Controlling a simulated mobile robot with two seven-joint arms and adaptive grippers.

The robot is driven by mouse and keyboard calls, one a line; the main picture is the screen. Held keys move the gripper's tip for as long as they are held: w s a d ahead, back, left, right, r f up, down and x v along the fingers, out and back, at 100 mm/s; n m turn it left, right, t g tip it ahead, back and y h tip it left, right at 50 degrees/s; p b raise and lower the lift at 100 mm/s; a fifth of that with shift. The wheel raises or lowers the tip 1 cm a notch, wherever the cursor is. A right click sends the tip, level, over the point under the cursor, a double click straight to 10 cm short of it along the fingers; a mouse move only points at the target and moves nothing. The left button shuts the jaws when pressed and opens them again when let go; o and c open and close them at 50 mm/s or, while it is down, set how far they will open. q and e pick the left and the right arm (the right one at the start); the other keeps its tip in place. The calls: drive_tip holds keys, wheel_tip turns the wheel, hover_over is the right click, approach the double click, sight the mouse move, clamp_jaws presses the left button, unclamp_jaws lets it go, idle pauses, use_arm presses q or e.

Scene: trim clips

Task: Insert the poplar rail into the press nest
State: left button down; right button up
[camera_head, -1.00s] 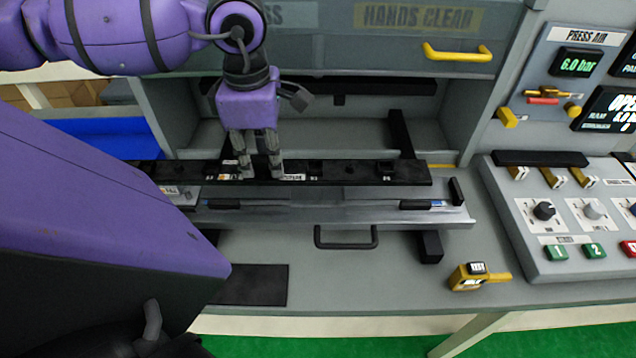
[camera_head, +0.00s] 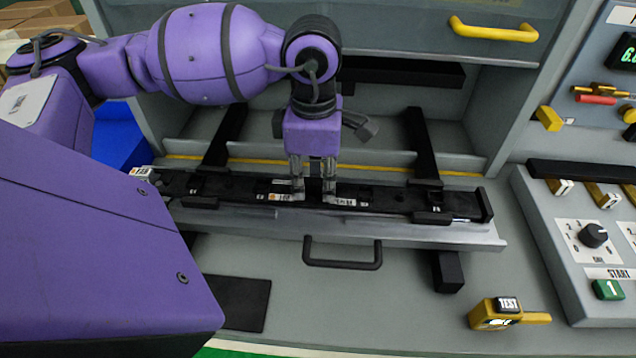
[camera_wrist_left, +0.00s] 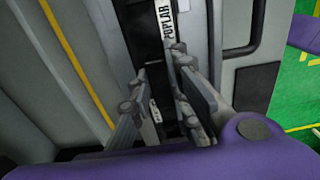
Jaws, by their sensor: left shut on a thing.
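The poplar rail (camera_head: 382,197) is a long black bar with small white labels. It lies lengthwise along the press nest, a grey tray (camera_head: 400,231) with black blocks and a front handle. My left gripper (camera_head: 315,196) points down and is shut on the rail near its middle. The rail's right part lies close to the black end stop (camera_head: 485,205). I cannot tell whether it is fully seated. In the left wrist view, the POPLAR label (camera_wrist_left: 167,22) shows beyond my left gripper (camera_wrist_left: 160,100), whose fingers straddle the dark bar. My right gripper is not in view.
A raised grey guard with a yellow handle (camera_head: 494,29) is above the nest. A control box (camera_head: 585,240) stands at right, with a yellow TEST device (camera_head: 497,313) in front. A black pad (camera_head: 235,302) lies front left. A blue bin (camera_head: 118,138) is at left.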

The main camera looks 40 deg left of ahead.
sight(314, 181)
use_arm(q)
drive_tip(key=shift+f, duration=0.15)
drive_tip(key=c, duration=1.6)
unclamp_jaws()
drive_tip(key=shift+c, duration=0.2)
wheel_tip(314, 181, up, 12)
